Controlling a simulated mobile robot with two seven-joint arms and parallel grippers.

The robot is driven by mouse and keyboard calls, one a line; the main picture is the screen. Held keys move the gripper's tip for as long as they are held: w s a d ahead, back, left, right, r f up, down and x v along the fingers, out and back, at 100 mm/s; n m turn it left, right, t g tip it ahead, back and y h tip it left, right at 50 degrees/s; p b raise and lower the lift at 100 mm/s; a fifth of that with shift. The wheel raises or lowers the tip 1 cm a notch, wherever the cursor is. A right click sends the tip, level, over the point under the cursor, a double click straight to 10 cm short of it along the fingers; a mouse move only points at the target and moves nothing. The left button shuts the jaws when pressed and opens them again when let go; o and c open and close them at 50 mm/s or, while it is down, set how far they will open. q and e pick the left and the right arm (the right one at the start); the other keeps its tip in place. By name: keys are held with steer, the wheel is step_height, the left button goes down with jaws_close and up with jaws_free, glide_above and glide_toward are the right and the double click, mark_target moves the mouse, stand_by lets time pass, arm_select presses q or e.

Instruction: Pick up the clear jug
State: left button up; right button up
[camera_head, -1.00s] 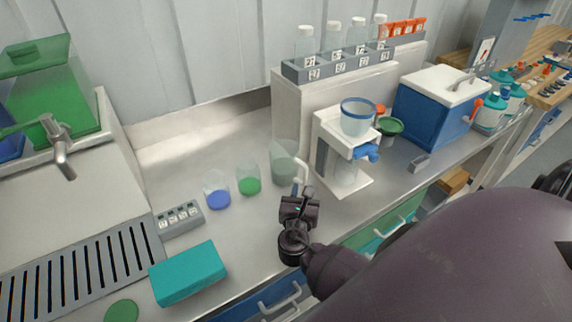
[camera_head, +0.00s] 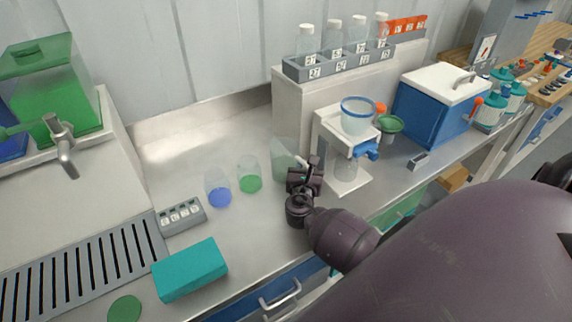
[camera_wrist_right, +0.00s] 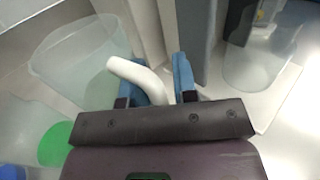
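The clear jug (camera_head: 283,150) stands on the steel counter, against the left end of the white shelf block. It also shows in the right wrist view (camera_wrist_right: 75,62), at the upper left, with its white curved handle (camera_wrist_right: 138,76). My right gripper (camera_head: 309,166) is at the jug's handle side, and its own body hides part of the jug. In the right wrist view its two blue-padded fingers (camera_wrist_right: 155,85) are apart, with the handle between them. A gap shows between the handle and the right-hand finger. My left gripper is not in view.
A blue-liquid beaker (camera_head: 218,190) and a green-liquid beaker (camera_head: 249,176) stand left of the jug. The white filter stand (camera_head: 350,180) is close on the right. A teal box (camera_head: 190,270) lies near the front edge. The counter behind the beakers is clear.

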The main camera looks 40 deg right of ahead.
jaws_close()
steer(key=shift+r, duration=0.1)
step_height(320, 180, up, 20)
steer(key=p, duration=0.2)
steer(key=shift+p, duration=0.35)
stand_by(0.4)
